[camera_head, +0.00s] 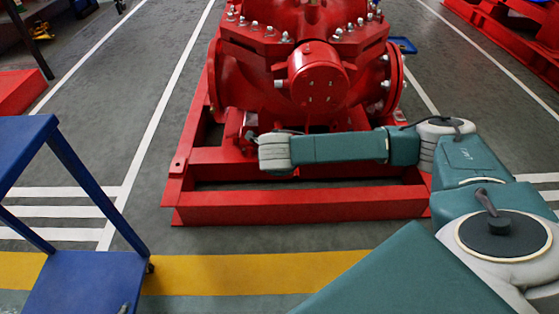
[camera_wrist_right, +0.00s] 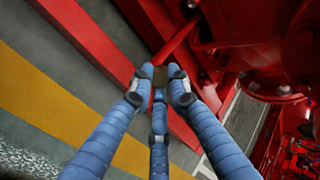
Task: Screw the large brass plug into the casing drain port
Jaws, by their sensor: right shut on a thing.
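The red pump casing (camera_head: 300,60) stands on a red base frame (camera_head: 300,208) in the head view. My right arm reaches across the front of it from the right, and its wrist end is low beside the casing's left side. In the right wrist view my right gripper's blue fingers (camera_wrist_right: 160,80) are closed together. A small dull brownish piece, the brass plug (camera_wrist_right: 160,76), shows between the fingertips and is mostly covered by them. The drain port cannot be made out in either view. My left gripper is out of view.
Red frame beams (camera_wrist_right: 90,45) run close to the right gripper in the wrist view. A blue cart (camera_head: 75,285) stands at the lower left of the head view. Grey floor with white and yellow lines is free between the cart and the frame.

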